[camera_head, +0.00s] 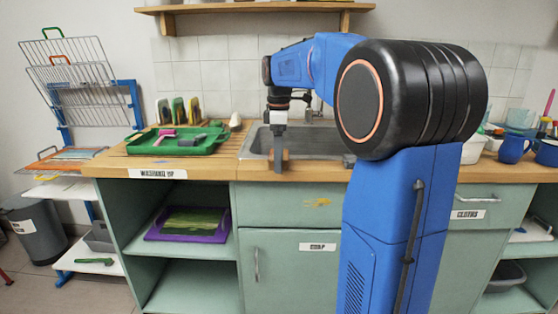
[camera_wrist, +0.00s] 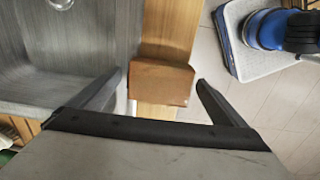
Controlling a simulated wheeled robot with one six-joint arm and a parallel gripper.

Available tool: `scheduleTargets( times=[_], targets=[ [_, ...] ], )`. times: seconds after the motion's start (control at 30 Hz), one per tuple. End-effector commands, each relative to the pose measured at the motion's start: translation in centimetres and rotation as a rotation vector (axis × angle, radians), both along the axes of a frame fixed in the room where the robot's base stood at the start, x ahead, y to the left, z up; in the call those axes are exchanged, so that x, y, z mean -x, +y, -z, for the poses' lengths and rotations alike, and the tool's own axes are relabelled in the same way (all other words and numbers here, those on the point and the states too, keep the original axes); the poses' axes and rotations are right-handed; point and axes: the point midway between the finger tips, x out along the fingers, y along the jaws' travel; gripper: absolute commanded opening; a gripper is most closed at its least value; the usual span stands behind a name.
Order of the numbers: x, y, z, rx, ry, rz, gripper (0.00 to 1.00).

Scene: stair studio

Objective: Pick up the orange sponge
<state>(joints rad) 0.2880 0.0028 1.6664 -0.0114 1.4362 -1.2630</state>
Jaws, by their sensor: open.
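The orange sponge (camera_wrist: 160,82) shows in the wrist view as a brownish-orange block on the narrow wooden strip at the counter's front, beside the sink. My gripper (camera_wrist: 161,92) is open, with one finger on each side of the sponge and visible gaps between. How far the fingertips are above or around it I cannot tell. In the head view my gripper (camera_head: 278,168) points down at the front edge of the sink, and I cannot make out the sponge there for certain.
The metal sink (camera_head: 310,143) lies just behind my gripper. A green tray (camera_head: 130,148) with small items stands on the wooden counter to the left. Blue mugs (camera_head: 512,150) stand at the right. Open floor lies in front of the counter.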

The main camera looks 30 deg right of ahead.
Motion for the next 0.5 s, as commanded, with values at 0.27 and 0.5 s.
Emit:
scheduleTargets(
  times=[0.27, 0.5],
  targets=[
    [0.00, 0.00, -0.03, 0.000, 0.000, 0.000, 0.60],
    [0.01, 0.01, -0.03, 0.000, 0.000, 0.000, 0.49]
  ],
)
